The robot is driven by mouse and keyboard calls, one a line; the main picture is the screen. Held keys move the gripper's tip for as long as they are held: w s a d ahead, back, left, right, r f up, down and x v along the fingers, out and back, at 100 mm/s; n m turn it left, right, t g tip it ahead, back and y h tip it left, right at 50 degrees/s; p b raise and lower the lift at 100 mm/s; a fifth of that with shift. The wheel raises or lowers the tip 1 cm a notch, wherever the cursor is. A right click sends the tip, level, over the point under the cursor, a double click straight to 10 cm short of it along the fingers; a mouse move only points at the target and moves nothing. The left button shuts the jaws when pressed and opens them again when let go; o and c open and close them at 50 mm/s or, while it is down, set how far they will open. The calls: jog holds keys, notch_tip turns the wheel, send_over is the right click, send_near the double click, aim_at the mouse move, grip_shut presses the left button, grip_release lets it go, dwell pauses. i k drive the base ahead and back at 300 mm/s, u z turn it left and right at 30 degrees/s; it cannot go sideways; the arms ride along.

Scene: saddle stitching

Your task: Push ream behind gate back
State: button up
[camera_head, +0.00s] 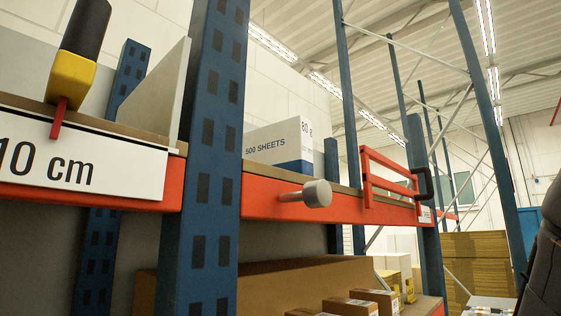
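The ream (281,143), white with a blue lower band and the print "500 SHEETS", stands on the shelf between two blue uprights. Its left part is hidden by the near upright. A red-orange barred gate (388,181) is at the shelf's front edge, to the right of the ream in the picture. A black curved handle (425,185) shows at the gate's right end. I cannot tell whether the gate is latched. My gripper is not in view.
A grey round knob (317,193) sticks out from the orange shelf beam (270,202). A blue upright (206,150) stands close at left. A black-and-yellow tool (75,65) is above the "10 cm" label (70,160). Cardboard boxes (350,303) fill the lower shelf.

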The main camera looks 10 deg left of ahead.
aim_at(286, 144)
jog(key=u, duration=2.55)
jog(key=k, duration=0.8)
jog(key=z, duration=1.8)
